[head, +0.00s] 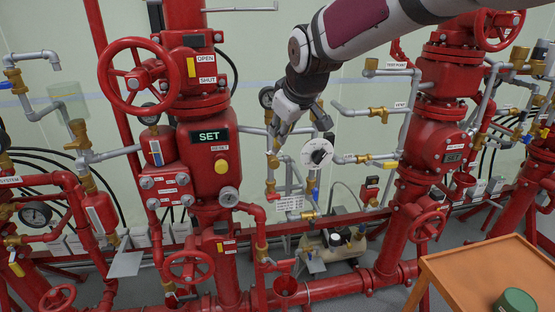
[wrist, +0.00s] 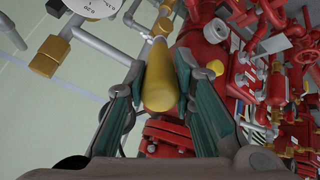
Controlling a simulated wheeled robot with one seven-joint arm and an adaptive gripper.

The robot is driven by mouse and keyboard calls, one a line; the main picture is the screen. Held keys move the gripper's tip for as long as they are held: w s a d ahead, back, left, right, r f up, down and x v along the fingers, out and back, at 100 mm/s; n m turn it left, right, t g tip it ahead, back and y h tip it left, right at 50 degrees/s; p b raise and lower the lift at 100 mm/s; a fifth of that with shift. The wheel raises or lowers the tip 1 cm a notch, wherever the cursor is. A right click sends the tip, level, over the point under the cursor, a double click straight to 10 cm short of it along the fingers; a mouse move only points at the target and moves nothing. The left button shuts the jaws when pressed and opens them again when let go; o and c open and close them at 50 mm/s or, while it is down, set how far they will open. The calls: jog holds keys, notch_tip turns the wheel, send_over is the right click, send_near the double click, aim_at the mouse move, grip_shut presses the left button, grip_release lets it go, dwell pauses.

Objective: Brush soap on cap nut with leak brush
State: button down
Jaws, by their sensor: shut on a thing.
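My gripper (head: 284,128) reaches down from the upper right, in front of the pipework between the two large red valve columns. In the wrist view my gripper (wrist: 160,95) is shut on a yellow handle (wrist: 158,92), which looks like the leak brush. The handle points away from me, and its far end lies near grey pipes. Its bristles are too small to make out. Brass fittings (wrist: 48,48) show at the upper left of the wrist view, and brass fittings (head: 272,162) sit just below my gripper in the head view. I cannot tell which is the cap nut.
A white-faced gauge (head: 317,154) is close to the right of my gripper. The red column with the SET box (head: 210,137) stands to the left. An orange-topped table (head: 465,275) with a green round container (head: 515,300) stands at the lower right.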

jog(key=s+f+p+v, duration=0.1)
jog(key=p+v, duration=0.6)
jog(key=v, duration=0.7)
jog(key=shift+s+a+p, duration=0.2)
jog(key=shift+s+p, duration=0.15)
dwell(0.4)
jog(key=w+d+f+m+h+b, duration=0.1)
jog(key=w+d+f, duration=0.3)
jog(key=f, duration=0.5)
jog(key=w+d+f+m, duration=0.1)
jog(key=d+f, duration=0.4)
jog(key=f, duration=0.4)
jog(key=s+d+f+m+h, duration=0.1)
jog(key=d+f, duration=0.4)
jog(key=f, duration=0.2)
jog(key=s+d+f+m+b, duration=0.1)
jog(key=d+f, duration=0.4)
jog(key=f, duration=0.3)
jog(key=shift+s+d+f+t+h, duration=0.2)
jog(key=shift+d+t+h, duration=0.1)
jog(key=shift+d+h, duration=0.1)
